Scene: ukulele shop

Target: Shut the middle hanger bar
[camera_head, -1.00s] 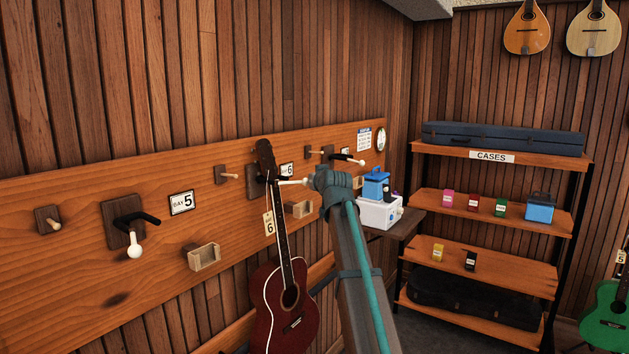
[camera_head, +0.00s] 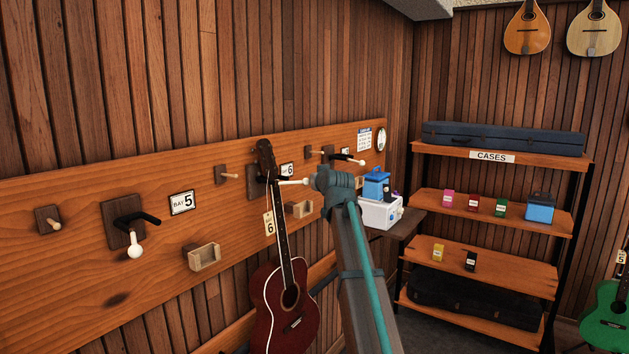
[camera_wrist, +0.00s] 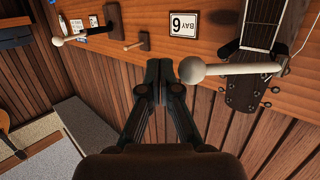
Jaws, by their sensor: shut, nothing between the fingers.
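The middle hanger is at the Bay 6 sign (camera_head: 287,170). Its pale bar (camera_head: 291,182) with a round white end points out toward my wrist. In the wrist view the bar (camera_wrist: 238,68) runs sideways across the headstock, with its ball end (camera_wrist: 192,70) at the left. A dark red guitar (camera_head: 285,305) hangs at this hanger; its dark headstock (camera_wrist: 254,90) shows in the wrist view. My gripper (camera_wrist: 165,78) is shut and empty, its fingertips just left of the ball end; contact cannot be told. My wrist hides the gripper in the head view.
The Bay 5 hanger (camera_head: 125,222) is empty, its white-ended bar hanging down. Another pale bar (camera_head: 347,160) sticks out farther right. Small wooden pegs (camera_head: 228,175) and open boxes (camera_head: 204,257) jut from the board. A side table (camera_head: 410,222) with a white box (camera_head: 380,213) stands behind my wrist.

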